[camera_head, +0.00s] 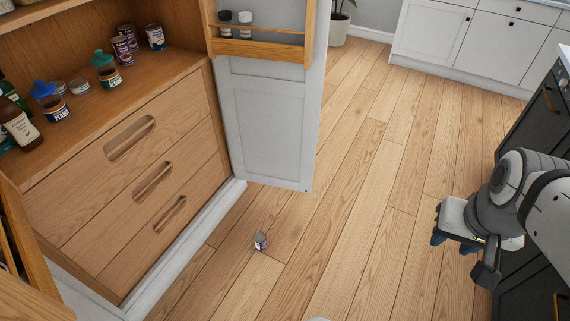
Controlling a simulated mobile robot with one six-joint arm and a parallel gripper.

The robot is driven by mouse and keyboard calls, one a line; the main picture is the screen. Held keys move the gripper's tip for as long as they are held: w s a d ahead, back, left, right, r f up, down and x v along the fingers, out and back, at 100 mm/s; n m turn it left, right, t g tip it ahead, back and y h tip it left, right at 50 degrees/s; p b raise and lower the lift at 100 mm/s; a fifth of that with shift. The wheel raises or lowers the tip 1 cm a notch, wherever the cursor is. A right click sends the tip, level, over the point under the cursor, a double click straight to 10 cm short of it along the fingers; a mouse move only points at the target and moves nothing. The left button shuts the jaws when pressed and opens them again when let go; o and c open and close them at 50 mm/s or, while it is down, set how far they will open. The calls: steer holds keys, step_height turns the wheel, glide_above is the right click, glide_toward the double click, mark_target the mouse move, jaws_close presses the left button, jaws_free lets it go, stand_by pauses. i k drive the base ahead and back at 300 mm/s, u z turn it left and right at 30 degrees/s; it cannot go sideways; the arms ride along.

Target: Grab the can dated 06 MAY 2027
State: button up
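A small purple and white can (261,241) stands alone on the wood floor in front of the cabinet. Several cans stand on the cabinet's counter: a dark blue one (156,37), a purple one (128,36), another purple one (122,49), and low tins (79,86). Their dates are too small to read, so I cannot tell which says 06 MAY 2027. My gripper (458,241) is at the right, far from all the cans and seen from above. Its fingers are partly hidden, and I see nothing held.
An open cabinet door (275,125) with a rack (262,48) of small jars stands at the centre top. Jars with blue (47,101) and green (105,69) lids and bottles (19,124) share the counter. Dark cabinets (540,125) line the right.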

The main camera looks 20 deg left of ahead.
mark_target(259, 238)
steer(key=z, duration=0.15)
steer(key=k, duration=0.3)
steer(key=u, duration=1.4)
steer(key=i, duration=1)
steer(key=z, duration=0.9)
steer(key=k, duration=1.1)
steer(key=u, duration=0.65)
